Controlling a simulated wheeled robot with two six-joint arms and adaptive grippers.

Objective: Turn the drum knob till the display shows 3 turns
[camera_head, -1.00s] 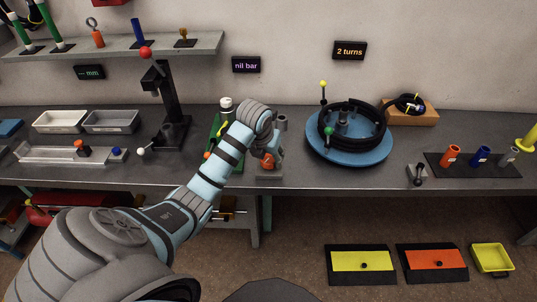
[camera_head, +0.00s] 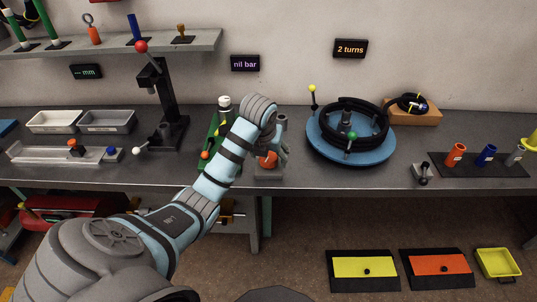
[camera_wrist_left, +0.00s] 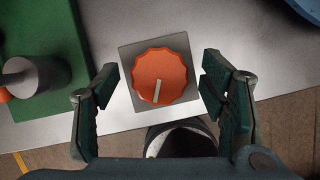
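The blue drum (camera_head: 382,154) with a coil of black hose (camera_head: 357,106) stands right of centre on the bench. A green knob (camera_head: 351,135) is at its front and a yellow-tipped post (camera_head: 312,89) at its back left. The display (camera_head: 350,49) above reads "2 turns". My left gripper (camera_head: 274,152) is left of the drum, over an orange knob (camera_head: 266,160). In the left wrist view, the open fingers (camera_wrist_left: 157,85) stand either side of this scalloped orange knob (camera_wrist_left: 160,72), apart from it. Its white line points down, slightly left. My right gripper is not in view.
A green unit (camera_head: 208,160) stands just left of my gripper, partly hidden by my arm. A black column press (camera_head: 166,95) is farther left. A small lever block (camera_head: 423,173) and a mat with colored cylinders (camera_head: 478,166) lie at right. Another display (camera_head: 245,63) reads "nil bar".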

